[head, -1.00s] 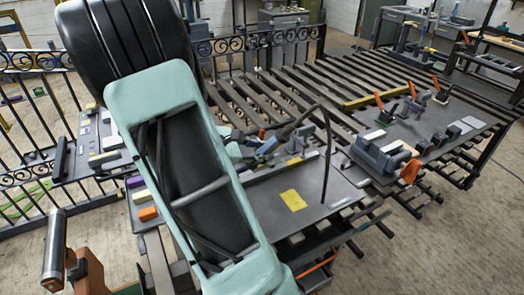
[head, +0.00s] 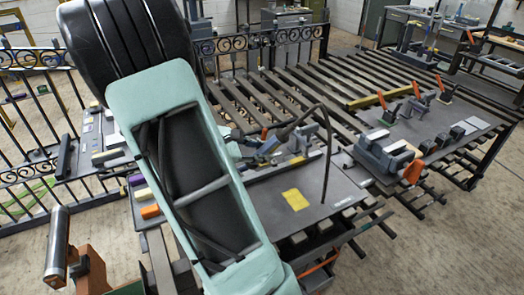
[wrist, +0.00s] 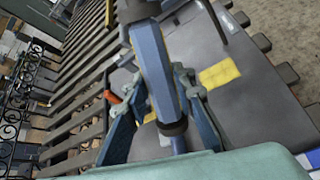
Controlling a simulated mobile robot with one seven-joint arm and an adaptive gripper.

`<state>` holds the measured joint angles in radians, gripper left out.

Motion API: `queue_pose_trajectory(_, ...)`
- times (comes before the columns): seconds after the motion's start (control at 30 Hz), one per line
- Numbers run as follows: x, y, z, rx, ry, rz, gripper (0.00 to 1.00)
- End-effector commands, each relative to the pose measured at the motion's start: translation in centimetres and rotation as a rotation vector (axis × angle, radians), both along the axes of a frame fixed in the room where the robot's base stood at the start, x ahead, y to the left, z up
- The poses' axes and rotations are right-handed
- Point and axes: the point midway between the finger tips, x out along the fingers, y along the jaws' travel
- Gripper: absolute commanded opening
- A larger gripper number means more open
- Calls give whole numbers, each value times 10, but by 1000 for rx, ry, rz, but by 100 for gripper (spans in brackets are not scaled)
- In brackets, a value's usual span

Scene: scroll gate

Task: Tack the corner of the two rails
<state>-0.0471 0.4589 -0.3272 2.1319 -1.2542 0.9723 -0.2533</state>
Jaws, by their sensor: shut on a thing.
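My gripper (wrist: 160,125) is shut on a blue-grey faceted handle (wrist: 152,65) with dark collars, which looks like a torch. In the head view my gripper (head: 262,150) is small and partly behind my arm, over the dark workbench (head: 325,190). A thin black cable arches from near it down to the bench front. In the wrist view the handle crosses between the fingers above the same bench (wrist: 250,105). The torch tip is not clear in either view. I cannot pick out the corner of the two rails; my arm and gripper cover part of the bench.
A yellow patch (head: 296,200) lies on the bench. A grey vise-like block (head: 385,152) and orange-handled clamps (head: 415,90) stand at the right. Dark slats (head: 305,90) stretch behind. A black scrolled fence (head: 35,120) stands at the left. Open floor (head: 440,250) shows front right.

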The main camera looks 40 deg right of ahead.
Motion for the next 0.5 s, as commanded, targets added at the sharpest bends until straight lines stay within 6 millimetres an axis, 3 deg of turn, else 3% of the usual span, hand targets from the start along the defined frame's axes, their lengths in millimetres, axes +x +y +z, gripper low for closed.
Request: queue_pose_trajectory(0.5, 2, 1, -2, -2, -1, -1, 0)
